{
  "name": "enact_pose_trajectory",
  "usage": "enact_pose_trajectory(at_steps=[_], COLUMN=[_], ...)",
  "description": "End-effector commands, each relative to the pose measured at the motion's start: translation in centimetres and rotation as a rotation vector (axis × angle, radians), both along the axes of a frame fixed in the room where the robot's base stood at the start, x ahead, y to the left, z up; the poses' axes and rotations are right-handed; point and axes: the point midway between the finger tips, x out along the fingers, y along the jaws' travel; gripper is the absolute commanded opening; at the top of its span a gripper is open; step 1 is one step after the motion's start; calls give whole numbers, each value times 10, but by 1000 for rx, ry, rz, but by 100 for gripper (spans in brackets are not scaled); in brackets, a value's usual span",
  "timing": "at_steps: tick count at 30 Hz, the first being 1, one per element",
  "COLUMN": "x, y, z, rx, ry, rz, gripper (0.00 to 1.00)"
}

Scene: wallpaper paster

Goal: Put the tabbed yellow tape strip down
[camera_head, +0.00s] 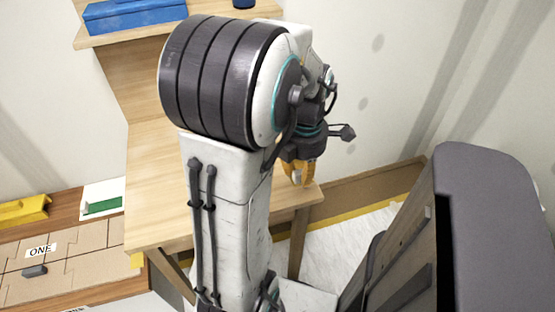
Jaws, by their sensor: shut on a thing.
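My gripper (299,178) is small in view, partly behind my arm, with its orange fingers pointing down. It is above the right end of the wooden table (160,200), near the edge. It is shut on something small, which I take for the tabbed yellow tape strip. The strip's outline and tab cannot be told apart from the orange fingers. Whether it touches the table cannot be told.
A blue box (135,15) lies on an upper wooden shelf. At left are a yellow item (22,210), a white and green tray (103,199) and a cardboard box (65,262) marked ONE. My arm hides part of the table; its left part is bare.

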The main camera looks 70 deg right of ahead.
Motion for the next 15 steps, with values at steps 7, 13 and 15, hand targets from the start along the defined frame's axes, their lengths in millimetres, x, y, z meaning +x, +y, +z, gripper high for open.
enact_pose_trajectory(at_steps=[7,13,15], x=[21,45,52], y=[-24,-54,-63], z=[-19,-42,-48], rx=[3,3,2], ry=[-1,-1,-1], rz=[32,30,28], gripper=[0,0,0])
